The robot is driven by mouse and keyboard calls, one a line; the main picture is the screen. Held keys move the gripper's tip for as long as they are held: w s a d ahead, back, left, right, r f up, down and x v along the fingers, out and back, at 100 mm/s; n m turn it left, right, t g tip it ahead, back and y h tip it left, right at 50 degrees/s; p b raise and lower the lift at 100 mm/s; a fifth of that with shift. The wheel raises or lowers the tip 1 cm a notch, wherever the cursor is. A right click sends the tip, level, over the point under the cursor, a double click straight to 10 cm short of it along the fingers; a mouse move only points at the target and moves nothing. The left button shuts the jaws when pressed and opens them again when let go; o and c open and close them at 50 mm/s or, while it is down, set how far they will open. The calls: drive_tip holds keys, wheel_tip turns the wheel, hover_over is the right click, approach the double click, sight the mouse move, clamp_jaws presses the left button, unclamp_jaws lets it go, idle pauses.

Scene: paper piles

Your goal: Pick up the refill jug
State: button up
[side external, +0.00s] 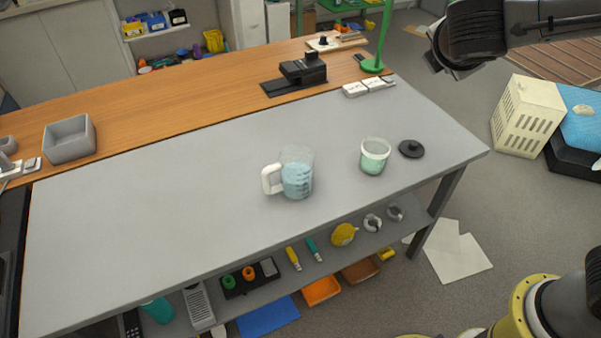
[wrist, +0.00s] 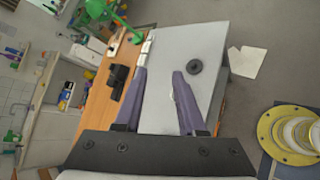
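The refill jug (side external: 292,180) is clear, with a white handle on its left and blue liquid inside. It stands upright on the grey worktop (side external: 150,200), near its front edge. A clear jar (side external: 374,160) with a white rim and pale green contents stands to its right, apart from it. A round black lid (side external: 411,149) lies right of the jar and shows in the wrist view (wrist: 194,66). My gripper (wrist: 160,70) is open and empty, its fingers wide apart. It is high at the upper right in the side view, away from the jug. I cannot make out the jug in the wrist view.
A wooden bench (side external: 190,95) runs behind the worktop, with a grey bin (side external: 70,139), a black device (side external: 303,70) and a green stand (side external: 374,66). White blocks (side external: 368,87) lie at the worktop's back edge. The worktop left of the jug is clear.

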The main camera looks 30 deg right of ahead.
drive_tip(key=w+a+f+n+t+y, duration=0.25)
drive_tip(key=w+a+n+t, duration=0.4)
drive_tip(key=a, duration=0.85)
drive_tip(key=w+a+f+n+t+y, duration=0.1)
drive_tip(key=a+n+t+y, duration=0.2)
drive_tip(key=a+n, duration=0.9)
drive_tip(key=m, duration=0.3)
approach(268, 189)
drive_tip(key=shift+w+a+r+n+h, duration=0.15)
drive_tip(key=shift+w+r+n+h, duration=0.1)
drive_tip(key=shift+f, duration=0.3)
drive_tip(key=w, duration=0.2)
drive_tip(key=w+d, duration=0.1)
drive_tip(key=w, duration=0.4)
drive_tip(key=shift+w+d, duration=0.25)
drive_tip(key=shift+w, duration=0.05)
drive_tip(key=shift+w+d+r, duration=0.1)
drive_tip(key=shift+w+d, duration=0.05)
drive_tip(key=shift+w, duration=0.85)
drive_tip(key=shift+w+d+f, duration=0.1)
drive_tip(key=shift+w+d, duration=0.1)
drive_tip(key=shift+w, duration=0.75)
drive_tip(key=shift+w+d+r, duration=0.1)
drive_tip(key=shift+w+d, duration=0.05)
drive_tip(key=shift+w, duration=0.85)
clamp_jaws()
